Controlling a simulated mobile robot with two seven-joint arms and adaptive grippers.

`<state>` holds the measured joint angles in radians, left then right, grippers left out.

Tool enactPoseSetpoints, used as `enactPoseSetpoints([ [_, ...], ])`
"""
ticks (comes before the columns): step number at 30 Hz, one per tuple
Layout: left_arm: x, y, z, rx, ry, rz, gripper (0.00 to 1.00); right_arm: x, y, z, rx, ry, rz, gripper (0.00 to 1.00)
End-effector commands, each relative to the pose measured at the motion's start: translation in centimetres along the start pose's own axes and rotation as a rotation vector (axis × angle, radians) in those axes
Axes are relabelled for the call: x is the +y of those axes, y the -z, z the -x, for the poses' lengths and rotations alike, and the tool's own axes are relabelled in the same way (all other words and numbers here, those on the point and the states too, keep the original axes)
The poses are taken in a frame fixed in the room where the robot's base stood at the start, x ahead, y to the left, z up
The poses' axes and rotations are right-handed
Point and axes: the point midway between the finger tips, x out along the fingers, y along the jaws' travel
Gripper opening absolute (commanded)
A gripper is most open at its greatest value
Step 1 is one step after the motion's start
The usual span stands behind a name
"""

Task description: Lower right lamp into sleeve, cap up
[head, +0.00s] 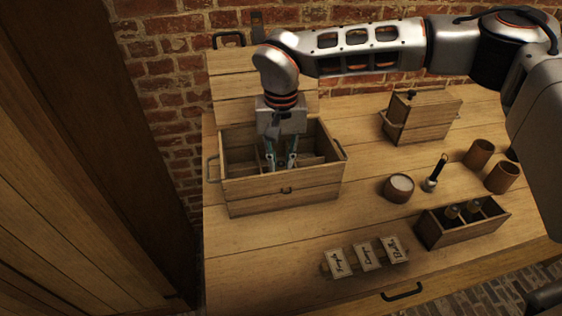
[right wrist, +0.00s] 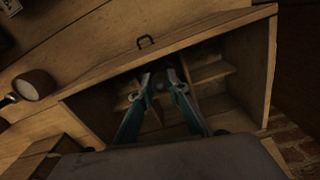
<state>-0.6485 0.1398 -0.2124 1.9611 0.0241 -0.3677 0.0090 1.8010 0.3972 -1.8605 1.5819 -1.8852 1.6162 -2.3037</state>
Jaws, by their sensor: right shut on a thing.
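My right gripper (head: 281,164) points straight down into the open wooden chest (head: 285,194), with its fingertips among the thin inner dividers. In the right wrist view my right gripper (right wrist: 162,82) has its two teal fingers drawn together at the tips, shut on a small dark thing. I take it for the lamp, but the fingers and shadow hide its shape, its cap and whether it is upright. The chest also shows in the right wrist view (right wrist: 110,72), with divider slats beside the fingertips. I cannot tell which compartment the held thing is over or in. My left gripper is out of view.
The chest's lid (head: 235,88) stands open against the brick wall. To the right are a small lidded box (head: 425,120), a white-filled bowl (head: 398,189), a brush (head: 433,178), brown cups (head: 479,152) and a divided crate (head: 462,233) with dark bottles. Label cards (head: 367,256) lie in front.

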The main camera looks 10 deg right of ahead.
Motion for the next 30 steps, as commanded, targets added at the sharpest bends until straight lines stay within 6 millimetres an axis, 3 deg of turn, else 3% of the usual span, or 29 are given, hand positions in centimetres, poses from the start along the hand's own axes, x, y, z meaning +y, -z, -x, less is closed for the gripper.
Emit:
enactPoseSetpoints([
  [1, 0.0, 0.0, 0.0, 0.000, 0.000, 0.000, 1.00, 0.0, 0.0, 0.0, 0.000, 0.000, 0.000, 0.00],
  [2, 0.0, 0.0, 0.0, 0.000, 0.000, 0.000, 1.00, 0.0, 0.0, 0.0, 0.000, 0.000, 0.000, 0.24],
  [3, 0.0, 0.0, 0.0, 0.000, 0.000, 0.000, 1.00, 0.0, 0.0, 0.0, 0.000, 0.000, 0.000, 0.34],
  [4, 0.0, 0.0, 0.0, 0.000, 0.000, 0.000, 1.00, 0.0, 0.0, 0.0, -0.001, 0.000, 0.000, 0.35],
  [20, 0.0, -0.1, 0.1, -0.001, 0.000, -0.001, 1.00, 0.1, -0.1, 0.5, -0.002, -0.002, 0.000, 0.35],
  [30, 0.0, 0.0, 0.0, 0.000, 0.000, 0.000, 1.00, 0.0, 0.1, 7.0, 0.005, 0.001, -0.001, 0.35],
])
